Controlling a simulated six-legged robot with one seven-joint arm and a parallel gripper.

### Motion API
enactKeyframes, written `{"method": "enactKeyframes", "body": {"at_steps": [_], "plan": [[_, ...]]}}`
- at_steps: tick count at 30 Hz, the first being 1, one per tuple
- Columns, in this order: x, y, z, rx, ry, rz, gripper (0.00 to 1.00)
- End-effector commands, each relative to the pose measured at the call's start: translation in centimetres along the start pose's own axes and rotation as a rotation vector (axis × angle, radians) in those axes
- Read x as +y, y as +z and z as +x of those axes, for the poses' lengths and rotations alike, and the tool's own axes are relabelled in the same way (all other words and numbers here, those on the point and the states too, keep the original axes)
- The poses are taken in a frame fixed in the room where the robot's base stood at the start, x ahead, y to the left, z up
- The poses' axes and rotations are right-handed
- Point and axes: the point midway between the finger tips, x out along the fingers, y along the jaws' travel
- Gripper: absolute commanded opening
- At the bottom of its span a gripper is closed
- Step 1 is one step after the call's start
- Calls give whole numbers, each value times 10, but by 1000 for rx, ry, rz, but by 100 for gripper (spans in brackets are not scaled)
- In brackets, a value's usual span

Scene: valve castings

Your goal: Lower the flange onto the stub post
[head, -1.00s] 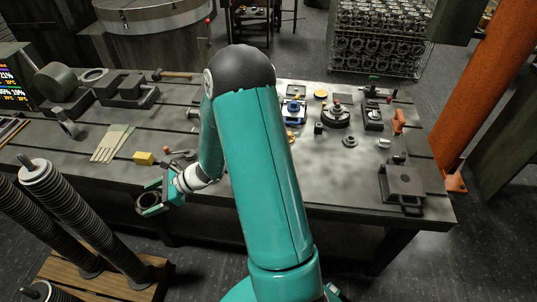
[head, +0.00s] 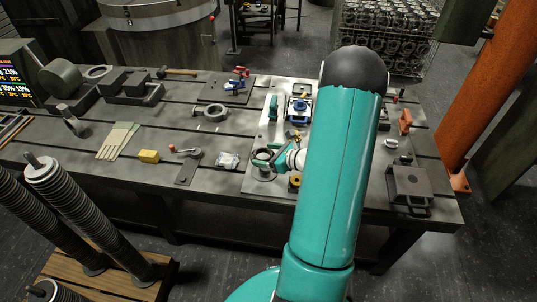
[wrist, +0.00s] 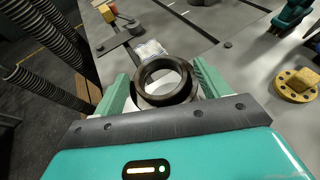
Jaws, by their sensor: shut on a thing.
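My gripper (head: 263,158) is shut on a dark ring-shaped flange (wrist: 164,78), with one teal finger on each side of it in the wrist view. The flange (head: 264,153) shows in the head view above the front part of a pale plate (head: 257,128) on the table. A dark round rim shows just below the flange in the wrist view; I cannot tell whether it belongs to the stub post. The post itself cannot be made out, and the gap under the flange is hard to judge.
A yellow round part (wrist: 296,85) lies to the right of my gripper. My arm hides part of the right side.

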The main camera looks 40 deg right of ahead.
Motion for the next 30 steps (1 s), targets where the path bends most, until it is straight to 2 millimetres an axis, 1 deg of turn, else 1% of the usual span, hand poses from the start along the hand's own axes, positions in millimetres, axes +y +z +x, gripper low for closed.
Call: {"method": "enactKeyframes", "body": {"at_steps": [3,13,25,30], "plan": [[-4,-1,-4,-2,-12,3,38],[-4,-3,-4,-2,-12,5,38],[-4,-31,8,-2,-11,5,38],[-4,-37,10,-2,-12,5,38]]}}
